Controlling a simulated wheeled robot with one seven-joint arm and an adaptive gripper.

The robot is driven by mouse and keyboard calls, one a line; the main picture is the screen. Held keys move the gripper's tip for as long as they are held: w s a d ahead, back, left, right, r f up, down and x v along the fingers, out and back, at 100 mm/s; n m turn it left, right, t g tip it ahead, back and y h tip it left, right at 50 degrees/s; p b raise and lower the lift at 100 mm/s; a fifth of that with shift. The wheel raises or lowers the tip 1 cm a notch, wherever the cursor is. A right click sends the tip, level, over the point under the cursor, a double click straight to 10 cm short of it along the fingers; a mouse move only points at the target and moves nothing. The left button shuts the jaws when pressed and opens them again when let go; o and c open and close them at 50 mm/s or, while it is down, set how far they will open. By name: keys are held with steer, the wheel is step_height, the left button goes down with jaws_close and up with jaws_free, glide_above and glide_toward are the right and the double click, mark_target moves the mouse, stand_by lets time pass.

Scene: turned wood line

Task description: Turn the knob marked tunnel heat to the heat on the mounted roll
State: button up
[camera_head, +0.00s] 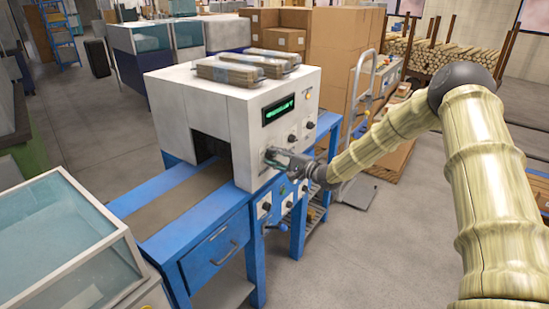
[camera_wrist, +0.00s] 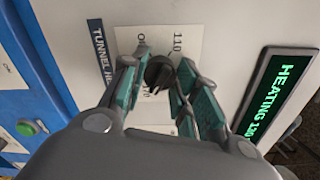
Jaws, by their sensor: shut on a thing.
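The dark knob (camera_wrist: 158,75) sits on a white dial plate beside a label that begins "TUNNEL H" (camera_wrist: 101,50). The plate shows 110 and other marks partly hidden by my fingers. My gripper (camera_wrist: 156,70) has its teal fingers on either side of the knob, shut on it. In the head view my gripper (camera_head: 273,157) is at the front panel of the white tunnel machine (camera_head: 240,110), and the knob is hidden there. A green display (camera_wrist: 277,92) reads "HEATING" and a number, perhaps 120. I cannot make out a mounted roll or its heat marking.
A green button (camera_wrist: 30,127) lies left of my gripper in the wrist view. Other dark knobs (camera_head: 292,138) are on the machine's front. Wrapped packs (camera_head: 228,72) lie on top. A blue bench (camera_head: 215,245) with a drawer stands below.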

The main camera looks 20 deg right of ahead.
steer(key=shift+f, duration=0.15)
steer(key=o, duration=1)
steer(key=shift+d, duration=0.1)
steer(key=shift+o, duration=0.2)
steer(key=shift+s, duration=0.1)
steer(key=v, duration=1.2)
